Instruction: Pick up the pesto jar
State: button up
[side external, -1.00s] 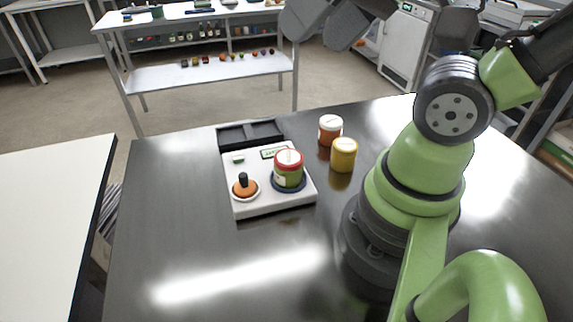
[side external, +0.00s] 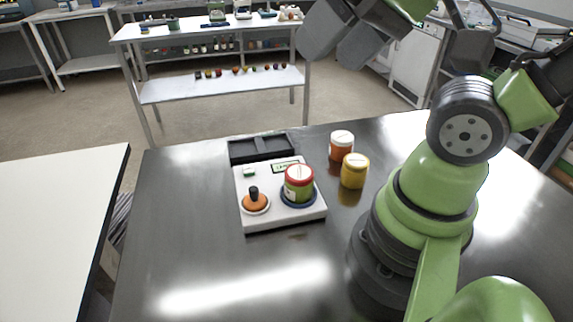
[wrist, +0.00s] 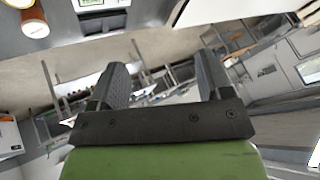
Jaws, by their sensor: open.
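The pesto jar, with a red lid and a green and pale label (side external: 299,185), stands upright on the round dark pad of a white device (side external: 285,222). My gripper (side external: 332,58) is high above the far side of the table in the side view, well away from the jar. It is open, with nothing between its fingers. In the wrist view the open fingers (wrist: 163,64) point toward the room. I cannot make out the pesto jar there.
An orange jar with a white lid (side external: 342,146) and a yellow jar (side external: 355,172) stand right of the device. The device has an orange-based black knob (side external: 255,201). A black divided tray (side external: 262,148) lies behind it. The dark table's left part is clear.

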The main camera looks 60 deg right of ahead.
jog(key=o, duration=0.3)
